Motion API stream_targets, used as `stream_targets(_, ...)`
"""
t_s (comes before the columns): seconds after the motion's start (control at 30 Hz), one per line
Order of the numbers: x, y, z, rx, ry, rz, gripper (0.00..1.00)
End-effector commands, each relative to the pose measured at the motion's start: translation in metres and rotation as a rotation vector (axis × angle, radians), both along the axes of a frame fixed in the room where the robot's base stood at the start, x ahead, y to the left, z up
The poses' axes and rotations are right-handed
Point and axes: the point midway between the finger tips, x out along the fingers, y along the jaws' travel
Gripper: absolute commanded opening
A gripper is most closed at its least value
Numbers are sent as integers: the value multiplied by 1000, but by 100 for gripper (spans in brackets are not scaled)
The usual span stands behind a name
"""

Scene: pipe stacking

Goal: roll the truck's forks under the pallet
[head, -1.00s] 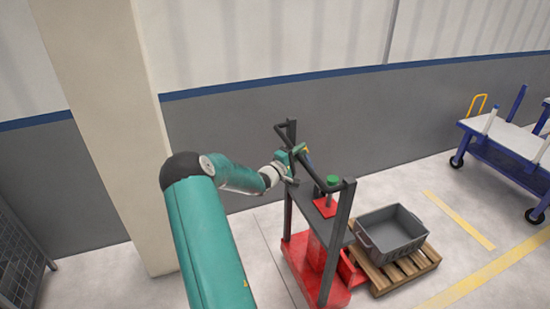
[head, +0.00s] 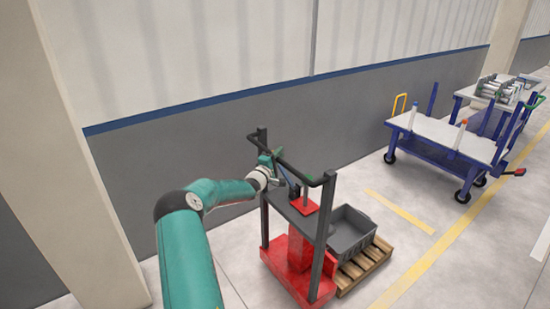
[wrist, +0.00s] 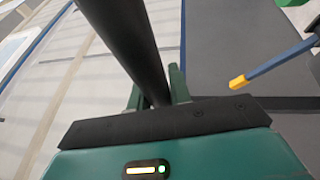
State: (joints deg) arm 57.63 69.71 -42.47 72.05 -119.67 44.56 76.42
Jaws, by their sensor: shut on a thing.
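The truck (head: 287,262) has a red base, dark upright posts and a black handlebar on top. My gripper (head: 272,165) is shut on this handlebar at its far left part in the head view. In the wrist view the black bar (wrist: 122,40) runs between the fingers of my gripper (wrist: 155,95). The wooden pallet (head: 366,267) lies on the floor just right of the truck's base, with a grey crate (head: 351,240) on it. The forks are hidden behind the truck's frame and pallet, so how far under they are cannot be told.
A blue and white cart (head: 445,140) with upright posts stands farther right. Behind it a table (head: 463,92) holds metal parts. A wall (head: 150,180) runs behind the truck, with a pillar (head: 70,130) at left. Floor right of the pallet is clear, with yellow lines.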

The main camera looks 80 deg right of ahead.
Motion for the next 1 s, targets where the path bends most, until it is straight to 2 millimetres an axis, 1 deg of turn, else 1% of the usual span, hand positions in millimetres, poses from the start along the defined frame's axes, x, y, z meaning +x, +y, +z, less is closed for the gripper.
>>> stream_targets(0.03, -3, 2, -3, 4, 0, -7, 0)
stream_targets(0.17, -3, 2, -4, 4, 0, -7, 0)
stream_targets(0.2, -4, 2, -4, 4, 0, -7, 26)
stream_targets(0.27, -4, 2, -3, 4, 0, -7, 38)
stream_targets(0.3, -3, 2, -3, 4, 0, -6, 41)
stream_targets(0.57, 0, 2, -3, 3, -1, -2, 41)
stream_targets(0.67, 3, 5, -3, 3, 0, -2, 41)
stream_targets(0.77, 8, 15, -5, 3, 0, -2, 41)
stream_targets(0.87, 15, 30, -8, 5, 1, -1, 41)
stream_targets(1.0, 29, 58, -14, 5, 1, 0, 41)
